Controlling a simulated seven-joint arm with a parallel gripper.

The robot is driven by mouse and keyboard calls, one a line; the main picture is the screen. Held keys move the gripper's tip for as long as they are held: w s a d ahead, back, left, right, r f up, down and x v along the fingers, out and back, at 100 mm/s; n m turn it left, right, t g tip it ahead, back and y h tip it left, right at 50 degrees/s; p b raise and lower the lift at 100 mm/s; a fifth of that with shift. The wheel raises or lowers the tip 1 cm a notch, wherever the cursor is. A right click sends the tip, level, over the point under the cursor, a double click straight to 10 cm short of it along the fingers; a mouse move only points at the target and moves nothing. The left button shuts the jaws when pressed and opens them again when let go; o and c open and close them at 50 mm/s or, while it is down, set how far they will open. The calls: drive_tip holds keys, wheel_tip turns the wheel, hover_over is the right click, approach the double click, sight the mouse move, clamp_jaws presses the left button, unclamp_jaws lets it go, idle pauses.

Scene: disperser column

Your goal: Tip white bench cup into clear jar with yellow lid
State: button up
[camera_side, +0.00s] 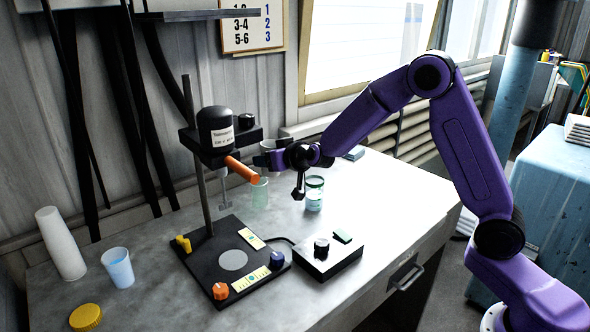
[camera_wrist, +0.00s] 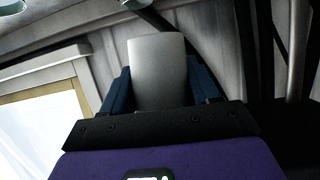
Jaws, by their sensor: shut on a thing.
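My gripper (camera_side: 268,158) is shut on a pale grey-white cup (camera_wrist: 158,75), held up between the blue fingers in the wrist view. In the side view a little of the cup (camera_side: 271,144) shows above the dark fingers, beside the disperser's orange handle. Its tilt and contents cannot be made out. A yellow lid (camera_side: 85,317) lies flat at the bench's front left, apart from any jar. A clear vessel (camera_side: 117,268) with pale bluish contents stands open behind it. A clear greenish vessel (camera_side: 260,194) stands below my gripper, and a dark-rimmed jar (camera_side: 314,194) stands to its right.
The disperser (camera_side: 216,135) stands on a black base (camera_side: 230,232) with its post and shaft left of my gripper. A control box (camera_side: 320,258) sits at front right. A tall white tapered cup or stack (camera_side: 61,244) leans at the far left. The bench's right side is clear.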

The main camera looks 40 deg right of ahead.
drive_tip(key=w+a+f+m, duration=0.1)
drive_tip(key=w+a+f, duration=0.25)
drive_tip(key=w, duration=0.25)
drive_tip(key=w+a+f, duration=0.3)
drive_tip(key=w+f, duration=0.1)
drive_tip(key=w, duration=0.1)
drive_tip(key=shift+w+d+r+m+t+y, duration=0.1)
drive_tip(key=shift+d+r+m+t+y, duration=0.6)
drive_tip(key=shift+m, duration=1.9)
drive_tip(key=shift+w+d+r+m+t+y, duration=0.1)
drive_tip(key=shift+d+r+m+t+y, duration=0.6)
drive_tip(key=shift+m, duration=1.9)
drive_tip(key=shift+w+d+r+m+t+y, duration=0.1)
drive_tip(key=shift+d+r+m+t+y, duration=0.2)
drive_tip(key=shift+d+m+t+y, duration=1.55)
drive_tip(key=shift+a+m+g+h, duration=0.65)
drive_tip(key=shift+a+m+h, duration=0.1)
drive_tip(key=shift+a+h, duration=0.2)
drive_tip(key=shift+w+a+r, duration=0.15)
drive_tip(key=shift+a, duration=0.65)
drive_tip(key=shift+w+a+r, duration=0.1)
drive_tip(key=shift+a+r, duration=0.1)
drive_tip(key=shift+a, duration=0.6)
drive_tip(key=shift+w+a+r, duration=0.15)
drive_tip(key=shift+a, duration=0.65)
